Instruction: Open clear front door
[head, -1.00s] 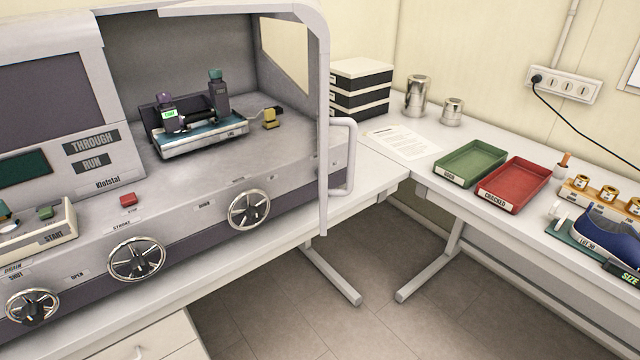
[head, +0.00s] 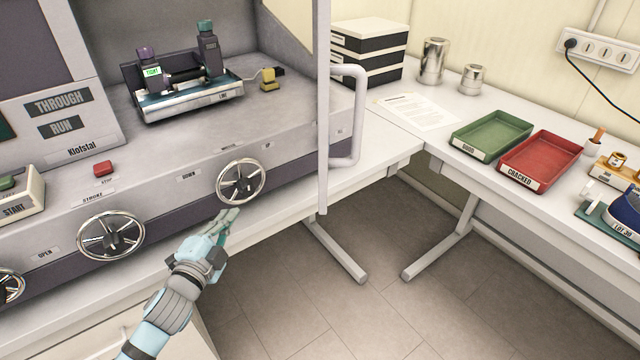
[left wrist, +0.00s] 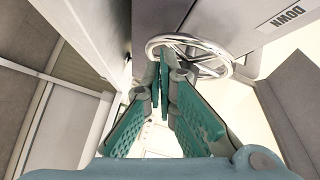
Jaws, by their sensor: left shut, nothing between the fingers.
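The door's pale vertical edge bar (head: 323,130) stands at the right end of the machine's front, with a looped handle (head: 358,115) on its right side. The clear panel itself is hard to make out, so I cannot tell how far open it is. My left gripper (head: 230,216) is shut and empty, just below the right-hand spoked wheel (head: 241,183) and left of the handle. In the left wrist view my fingertips (left wrist: 163,68) are together, overlapping the wheel rim (left wrist: 195,50); I cannot tell whether they touch. My right gripper is not in view.
The machine (head: 185,175) has more wheels along its front, such as a second spoked wheel (head: 111,234). A side table holds a green tray (head: 490,136), a red tray (head: 541,161) and metal canisters. The floor (head: 320,300) between the tables is clear.

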